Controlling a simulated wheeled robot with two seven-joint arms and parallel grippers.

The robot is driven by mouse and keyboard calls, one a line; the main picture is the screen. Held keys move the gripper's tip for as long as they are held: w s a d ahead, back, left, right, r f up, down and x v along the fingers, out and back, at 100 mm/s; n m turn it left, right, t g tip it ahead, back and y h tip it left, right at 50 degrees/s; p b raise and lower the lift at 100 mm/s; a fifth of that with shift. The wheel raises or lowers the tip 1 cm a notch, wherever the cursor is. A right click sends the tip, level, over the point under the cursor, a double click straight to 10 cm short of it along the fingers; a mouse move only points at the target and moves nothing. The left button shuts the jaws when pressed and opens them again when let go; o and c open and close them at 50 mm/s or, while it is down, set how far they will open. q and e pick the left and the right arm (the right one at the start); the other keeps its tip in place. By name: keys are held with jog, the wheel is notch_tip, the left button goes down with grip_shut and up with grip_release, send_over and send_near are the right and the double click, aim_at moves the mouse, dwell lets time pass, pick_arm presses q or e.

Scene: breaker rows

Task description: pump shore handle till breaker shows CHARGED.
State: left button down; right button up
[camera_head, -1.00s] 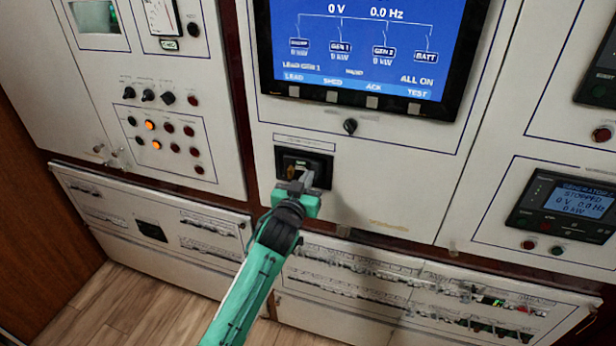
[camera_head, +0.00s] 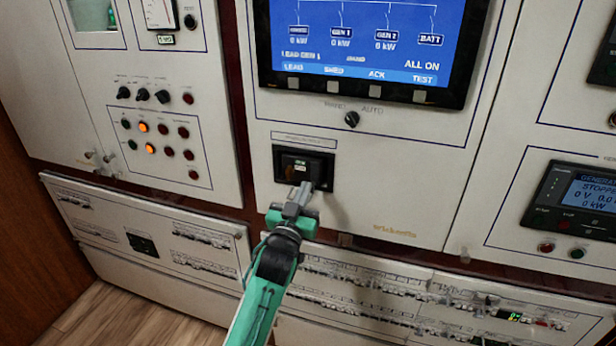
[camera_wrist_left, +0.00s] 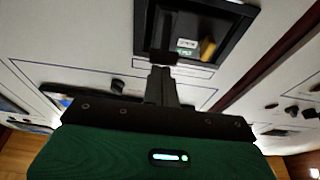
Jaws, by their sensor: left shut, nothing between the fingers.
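The black breaker (camera_head: 303,169) is set in the white middle panel below the big screen. It also shows in the left wrist view (camera_wrist_left: 200,28). A tan lever-like part (camera_wrist_left: 208,48), possibly the handle, is on its face in the wrist view. Small white and green indicator windows (camera_wrist_left: 187,45) sit beside it; their words are too small to read. My left gripper (camera_head: 302,190) is shut and empty, its tips at the lower edge of the breaker. In the wrist view its fingers (camera_wrist_left: 162,70) reach the breaker frame; contact is unclear. My right gripper is not in view.
The blue screen (camera_head: 365,40) and a rotary selector (camera_head: 351,119) are above the breaker. A lamp panel (camera_head: 160,140) is on the left and a generator controller (camera_head: 580,200) on the right. Rows of small breakers (camera_head: 360,290) run below.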

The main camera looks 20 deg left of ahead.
pick_arm(q)
jog(key=shift+f, duration=0.4)
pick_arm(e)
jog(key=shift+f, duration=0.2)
